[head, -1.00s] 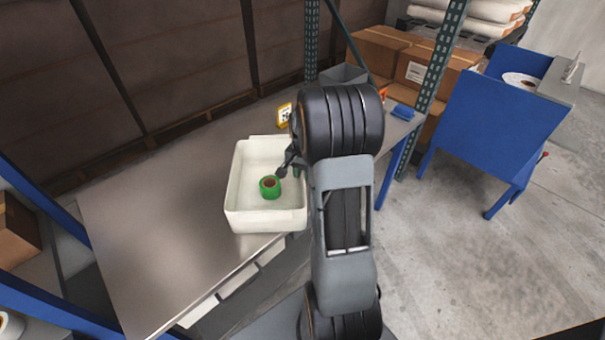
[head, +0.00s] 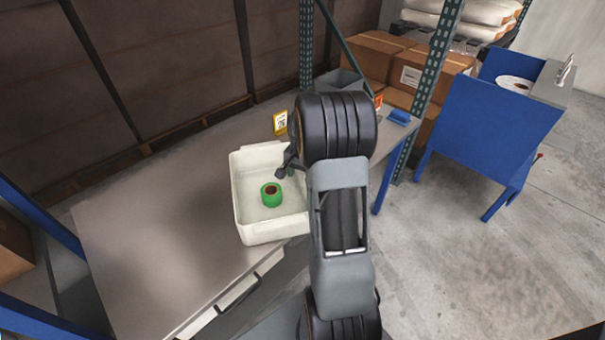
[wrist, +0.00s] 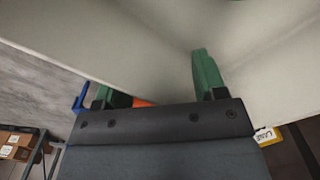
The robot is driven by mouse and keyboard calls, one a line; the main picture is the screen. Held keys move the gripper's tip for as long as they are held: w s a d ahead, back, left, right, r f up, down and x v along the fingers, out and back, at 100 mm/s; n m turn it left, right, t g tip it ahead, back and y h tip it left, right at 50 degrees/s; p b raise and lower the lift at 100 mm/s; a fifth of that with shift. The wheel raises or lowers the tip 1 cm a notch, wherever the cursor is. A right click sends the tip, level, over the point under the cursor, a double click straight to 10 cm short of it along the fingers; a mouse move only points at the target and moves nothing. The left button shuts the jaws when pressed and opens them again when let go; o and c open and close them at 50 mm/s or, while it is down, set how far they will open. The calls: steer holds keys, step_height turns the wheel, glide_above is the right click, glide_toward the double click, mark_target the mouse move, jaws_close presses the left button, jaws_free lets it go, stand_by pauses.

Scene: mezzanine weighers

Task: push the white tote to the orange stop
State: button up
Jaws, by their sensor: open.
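The white tote (head: 236,196) stands upright on the grey table, with a green tape roll (head: 271,194) lying inside it. My gripper (head: 290,170) is at the tote's right side, largely hidden behind my arm in the head view. In the wrist view my gripper (wrist: 155,85) is open, with its green fingers apart. The right finger lies in front of the tote's pale surface and the left finger is near its edge; I cannot tell whether they touch it. The orange stop (head: 378,102) shows as a small patch right of my arm; an orange bit also shows between the fingers (wrist: 144,102).
A yellow sign (head: 280,122) stands behind the tote. A grey bin (head: 340,80) and a blue item (head: 399,116) are near the table's far right end. A rack post (head: 432,75) rises there. The table's left part (head: 140,230) is clear.

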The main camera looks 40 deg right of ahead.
step_height(320, 180, up, 14)
stand_by(0.8)
steer(key=shift+f, duration=0.1)
steer(key=shift+c, duration=0.2)
steer(key=shift+a, duration=0.3)
steer(key=shift+c, duration=0.7)
steer(key=s+a+n, duration=0.2)
steer(key=a, duration=0.2)
steer(key=s+a+r+n+t, duration=0.1)
steer(key=s+a+n, duration=0.1)
steer(key=a, duration=0.2)
steer(key=s+a+r+n, duration=0.1)
steer(key=s+a+n, duration=0.1)
steer(key=a, duration=0.2)
steer(key=shift+a+t, duration=0.1)
steer(key=shift+t, duration=0.3)
steer(key=c, duration=0.4)
steer(key=s+a+f+n, duration=0.1)
steer(key=s+a+n, duration=0.1)
steer(key=s, duration=0.1)
steer(key=s+a+f+n+t, duration=0.1)
steer(key=s+a+n, duration=0.1)
steer(key=a, duration=0.1)
steer(key=s+a+f+n, duration=0.1)
steer(key=s+a+n, duration=0.1)
steer(key=s+a, duration=0.1)
steer(key=shift+s+f+t, duration=0.1)
steer(key=shift+s+t, duration=0.2)
